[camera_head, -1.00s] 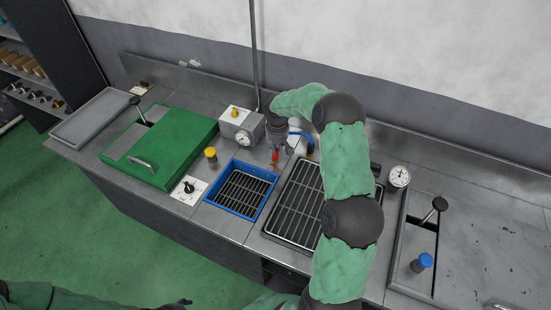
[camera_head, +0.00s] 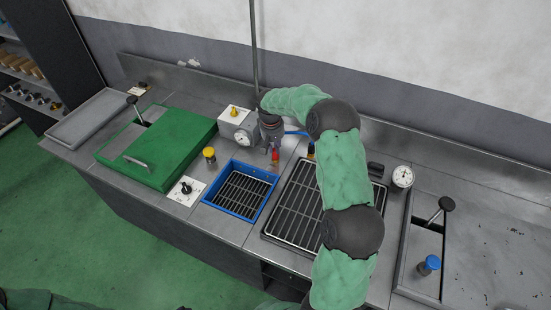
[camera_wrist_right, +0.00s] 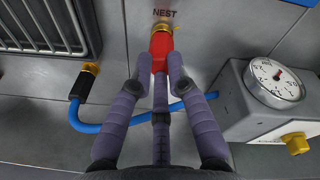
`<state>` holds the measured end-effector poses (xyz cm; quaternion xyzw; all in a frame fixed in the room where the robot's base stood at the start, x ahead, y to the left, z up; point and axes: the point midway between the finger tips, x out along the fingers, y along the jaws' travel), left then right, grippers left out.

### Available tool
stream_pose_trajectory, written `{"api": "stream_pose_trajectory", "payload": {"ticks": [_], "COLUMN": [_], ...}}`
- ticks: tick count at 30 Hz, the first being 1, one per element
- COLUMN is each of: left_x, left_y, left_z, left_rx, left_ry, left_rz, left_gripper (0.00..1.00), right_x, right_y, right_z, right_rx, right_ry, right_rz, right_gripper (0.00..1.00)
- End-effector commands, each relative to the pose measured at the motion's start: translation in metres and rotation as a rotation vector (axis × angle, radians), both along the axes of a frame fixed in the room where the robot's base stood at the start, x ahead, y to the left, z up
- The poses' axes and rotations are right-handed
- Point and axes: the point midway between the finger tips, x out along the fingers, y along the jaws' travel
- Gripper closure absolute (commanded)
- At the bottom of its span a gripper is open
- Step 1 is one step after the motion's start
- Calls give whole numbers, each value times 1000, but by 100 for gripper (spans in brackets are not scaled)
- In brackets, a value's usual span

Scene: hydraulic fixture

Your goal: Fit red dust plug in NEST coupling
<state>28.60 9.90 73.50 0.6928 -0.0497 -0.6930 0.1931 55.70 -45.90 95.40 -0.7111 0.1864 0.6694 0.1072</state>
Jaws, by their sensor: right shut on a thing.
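The red dust plug (camera_wrist_right: 161,47) is between the fingertips of my right gripper (camera_wrist_right: 160,67), which is shut on it. In the right wrist view its far end meets the brass NEST coupling (camera_wrist_right: 162,26), below the label NEST. The two look in line and touching; how deep the plug sits is hidden. In the head view the red plug (camera_head: 275,155) shows just below my right gripper (camera_head: 273,145), and the coupling cannot be made out there. My left gripper does not show clearly in any view.
A blue hose (camera_wrist_right: 84,111) with a black and brass end passes behind my right fingers. A grey gauge block (camera_wrist_right: 240,112) stands close on the right in the wrist view. A blue-framed grate (camera_head: 237,190) and a larger black grate (camera_head: 293,209) lie in front.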

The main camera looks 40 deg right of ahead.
Motion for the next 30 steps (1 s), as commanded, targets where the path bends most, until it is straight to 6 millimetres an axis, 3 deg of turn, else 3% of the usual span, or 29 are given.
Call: {"api": "stream_pose_trajectory", "payload": {"ticks": [2, 3, 5, 6, 19, 30], "left_x": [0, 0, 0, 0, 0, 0], "left_y": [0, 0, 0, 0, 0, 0], "left_z": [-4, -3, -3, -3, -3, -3], "left_rx": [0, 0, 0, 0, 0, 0], "left_ry": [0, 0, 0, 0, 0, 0], "left_rz": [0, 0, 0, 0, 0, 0], "left_gripper": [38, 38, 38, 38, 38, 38], "right_x": [3, 2, 2, 2, 2, 0], "right_y": [-2, -2, -2, -2, 0, 9], "right_z": [0, 1, 1, 1, 9, 76], "right_rx": [-5, -4, -4, -4, -2, -3], "right_ry": [-8, -7, -7, -6, -4, -6], "right_rz": [-70, -75, -73, -72, -70, -70], "right_gripper": [100, 74, 57, 55, 55, 55]}}
